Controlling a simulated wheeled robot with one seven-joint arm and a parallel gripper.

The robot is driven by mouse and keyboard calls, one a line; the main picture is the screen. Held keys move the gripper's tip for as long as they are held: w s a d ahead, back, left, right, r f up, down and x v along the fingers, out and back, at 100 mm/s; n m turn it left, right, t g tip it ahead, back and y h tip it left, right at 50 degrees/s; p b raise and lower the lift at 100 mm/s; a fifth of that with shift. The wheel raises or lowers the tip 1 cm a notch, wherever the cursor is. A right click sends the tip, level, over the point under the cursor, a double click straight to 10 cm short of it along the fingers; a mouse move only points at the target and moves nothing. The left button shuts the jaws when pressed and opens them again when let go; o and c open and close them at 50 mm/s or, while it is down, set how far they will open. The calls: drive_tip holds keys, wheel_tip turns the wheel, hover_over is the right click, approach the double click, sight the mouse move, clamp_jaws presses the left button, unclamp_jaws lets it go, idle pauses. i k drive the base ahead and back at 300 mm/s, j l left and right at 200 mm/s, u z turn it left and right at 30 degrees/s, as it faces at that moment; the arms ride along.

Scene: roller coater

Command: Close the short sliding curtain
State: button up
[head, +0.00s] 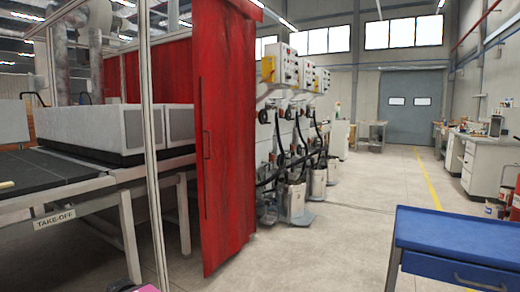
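A red sliding curtain (230,150) hangs from a rail near the middle of the head view, reaching almost to the floor. It is gathered into a narrow panel, with a slim dark vertical handle (206,145) on its left part. Left of it is an open gap, bounded by a thin metal post (152,130). More red curtain (172,70) shows behind, further back over the machine.
A take-off conveyor table (60,172) with a large white machine housing (120,122) stands at the left. A blue-topped cart (455,235) stands at the lower right. Pump stations (295,190) line up behind the curtain. The floor between curtain and cart is clear.

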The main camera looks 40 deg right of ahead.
sight(219, 30)
drive_tip(key=z, duration=1.35)
drive_tip(key=i+l, duration=0.3)
drive_tip(key=i, duration=0.2)
drive_tip(key=i+l, duration=0.25)
drive_tip(key=i, duration=0.25)
drive_tip(key=i+l, duration=0.3)
drive_tip(key=i, duration=0.2)
drive_tip(key=i+l, duration=0.25)
drive_tip(key=i, duration=0.25)
drive_tip(key=u, duration=0.05)
